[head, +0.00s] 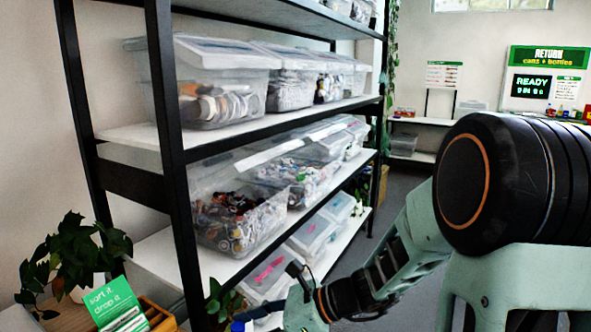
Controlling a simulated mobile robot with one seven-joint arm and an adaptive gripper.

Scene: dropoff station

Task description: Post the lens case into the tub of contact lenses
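My arm reaches in from the right, and my gripper (262,311) shows only in part at the bottom edge, low in front of the shelves. Its fingers are dark, small and cut off, so I cannot tell whether they are open or shut. A small blue thing (237,326) shows at the fingertips; I cannot tell whether it is the lens case. Clear tubs stand on the rack. The near middle-shelf tub (232,238) holds many small mixed items and its lid is raised. I cannot tell which tub holds contact lenses.
A black-framed rack (172,165) with white shelves fills the left. An upper-shelf tub (215,110) and lower lidded tubs (268,272) stand on it. A potted plant (78,250) and green sign (112,303) are at lower left. Grey floor (405,180) lies open beyond.

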